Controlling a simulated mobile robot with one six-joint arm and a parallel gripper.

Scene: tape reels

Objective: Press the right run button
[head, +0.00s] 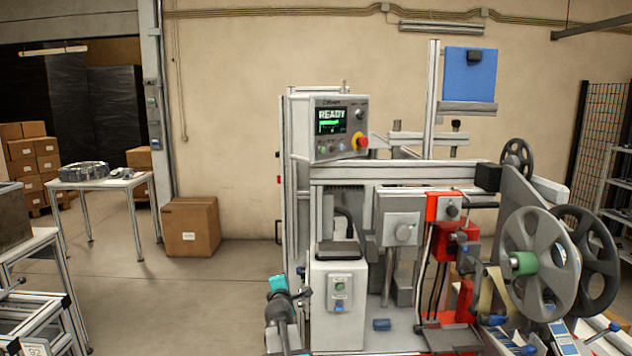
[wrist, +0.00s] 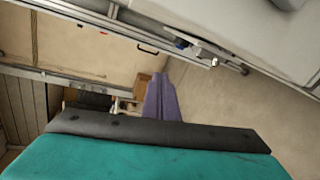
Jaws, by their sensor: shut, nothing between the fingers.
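A pale button box (head: 340,292) stands on the front of the machine, with a green button (head: 340,286) above a blue one. I cannot tell whether this is the right run button, and no second box like it is clearly visible. A grey control panel (head: 339,128) above it has a lit screen reading READY, small buttons and a red emergency stop knob (head: 361,142). My gripper (wrist: 160,82) is shut and empty in the wrist view. In the head view its teal body (head: 278,284) is left of the button box, apart from it, and the fingertips are hard to make out.
Large grey reels (head: 527,262) and red machine parts (head: 445,207) fill the right side. A blue board (head: 470,75) rises behind. A cardboard box (head: 190,227) sits by the wall, and a table (head: 100,183) stands farther left. Open floor lies between them and the machine.

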